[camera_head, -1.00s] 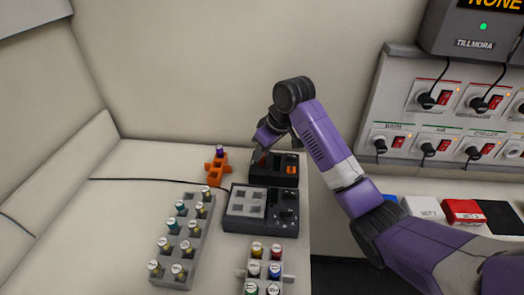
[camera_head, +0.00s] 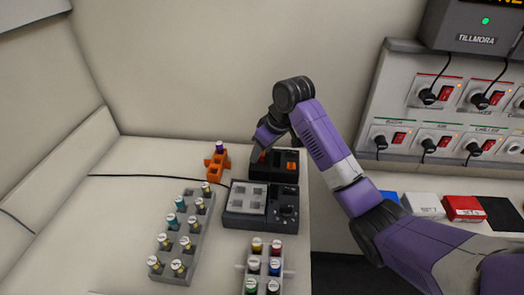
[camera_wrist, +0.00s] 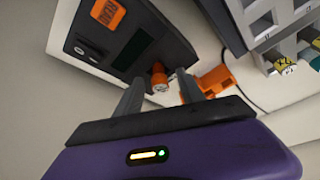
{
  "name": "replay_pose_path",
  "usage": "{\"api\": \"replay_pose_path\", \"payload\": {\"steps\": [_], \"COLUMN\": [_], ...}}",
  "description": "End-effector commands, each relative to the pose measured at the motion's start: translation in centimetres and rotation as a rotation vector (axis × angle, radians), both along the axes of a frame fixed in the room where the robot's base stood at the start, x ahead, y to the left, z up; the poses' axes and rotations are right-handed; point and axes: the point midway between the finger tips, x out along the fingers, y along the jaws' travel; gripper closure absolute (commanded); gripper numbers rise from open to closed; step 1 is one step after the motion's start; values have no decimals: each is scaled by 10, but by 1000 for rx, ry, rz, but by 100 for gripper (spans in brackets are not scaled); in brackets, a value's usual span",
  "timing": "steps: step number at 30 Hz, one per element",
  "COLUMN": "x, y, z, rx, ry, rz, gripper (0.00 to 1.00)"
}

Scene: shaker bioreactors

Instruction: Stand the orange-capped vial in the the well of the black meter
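The black meter (camera_head: 286,174) stands at the back of the bench near its right edge. In the wrist view the meter (camera_wrist: 122,22) shows its orange READ button and dark screen. My gripper (camera_wrist: 160,84) is open around the vial, with a gap on each side of the cap. In the head view my gripper (camera_head: 257,157) is low over the meter's left end.
An orange stand (camera_head: 216,168) with a purple-capped vial is left of the meter. A grey-topped device (camera_head: 232,215) is just in front. A grey vial rack (camera_head: 181,232) and a smaller rack of coloured caps (camera_head: 264,262) stand nearer.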

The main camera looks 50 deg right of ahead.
Motion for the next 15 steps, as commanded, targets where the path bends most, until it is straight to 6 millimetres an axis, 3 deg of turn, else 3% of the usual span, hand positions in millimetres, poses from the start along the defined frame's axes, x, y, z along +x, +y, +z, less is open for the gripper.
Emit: {"api": "replay_pose_path", "payload": {"steps": [15], "x": [0], "y": [0], "z": [11], "rx": [0], "ry": [0], "rz": [0], "gripper": [54]}}
